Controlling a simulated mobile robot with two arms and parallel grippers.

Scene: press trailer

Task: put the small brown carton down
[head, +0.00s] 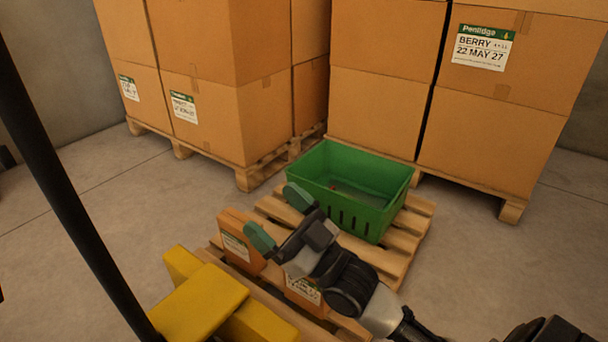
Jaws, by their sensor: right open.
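A small brown carton (238,240) with a white label stands upright at the left side of a low wooden pallet. A second brown carton (303,288) with a label is near it, mostly hidden behind my right arm. I cannot tell which of the two the task means. My right gripper (280,218) has green fingertips, spread apart with nothing between them. One fingertip is just right of the first carton's upper part in the picture; I cannot tell whether they touch. The other is in front of the green crate's left corner. My left gripper is not in view.
A green crate (351,214) with a small red thing inside stands on the pallet (413,222). Yellow blocks (201,303) lie at lower left. Big cartons (490,140) on pallets stack up behind. Bare floor (500,270) is free at right.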

